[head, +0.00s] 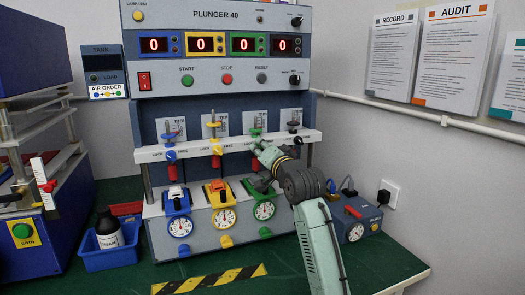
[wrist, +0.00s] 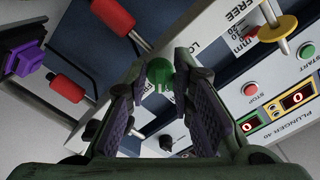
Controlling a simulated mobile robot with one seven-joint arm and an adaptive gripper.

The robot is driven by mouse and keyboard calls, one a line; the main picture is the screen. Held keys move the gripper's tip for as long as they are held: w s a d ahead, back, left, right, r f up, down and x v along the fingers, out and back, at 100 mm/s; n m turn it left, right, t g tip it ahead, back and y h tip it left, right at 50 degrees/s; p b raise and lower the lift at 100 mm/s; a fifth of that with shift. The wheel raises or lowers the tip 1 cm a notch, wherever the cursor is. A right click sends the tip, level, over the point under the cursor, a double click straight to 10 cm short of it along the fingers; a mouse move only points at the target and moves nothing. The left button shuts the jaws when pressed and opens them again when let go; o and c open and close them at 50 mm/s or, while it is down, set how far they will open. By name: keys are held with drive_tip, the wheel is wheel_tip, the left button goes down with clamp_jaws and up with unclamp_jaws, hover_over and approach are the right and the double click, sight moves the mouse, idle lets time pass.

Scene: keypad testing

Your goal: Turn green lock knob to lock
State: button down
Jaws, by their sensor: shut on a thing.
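The green lock knob (wrist: 158,70) sits between my fingertips in the wrist view. My gripper (wrist: 157,80) is closed around it, with a finger on each side. In the head view my gripper (head: 262,149) is at the white rail (head: 235,141), at the green station, and largely hides the knob there. The LOCK and FREE lettering shows on the rail beside the stations. The knob's exact turn angle cannot be read.
Blue (head: 169,155) and yellow (head: 216,149) lock knobs sit left along the rail. Red cylinders (head: 172,171) hang below, above dial gauges (head: 180,227). A counter panel (head: 215,45) stands above. A blue bin (head: 110,250) is at left.

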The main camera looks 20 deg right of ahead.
drive_tip(key=shift+n, duration=0.3)
drive_tip(key=n+b, duration=0.2)
drive_tip(key=n, duration=0.2)
drive_tip(key=n+b, duration=0.1)
drive_tip(key=n, duration=0.4)
drive_tip(key=shift+d+f+b, duration=0.2)
drive_tip(key=shift+b, duration=0.2)
drive_tip(key=shift+d+r+n+b, duration=0.1)
drive_tip(key=shift+n+b, duration=0.55)
drive_tip(key=shift+n, duration=1.4)
drive_tip(key=shift+d+r+n+b, duration=0.1)
drive_tip(key=shift+n+b, duration=0.55)
drive_tip(key=shift+n, duration=1.4)
drive_tip(key=c, duration=1.4)
unclamp_jaws()
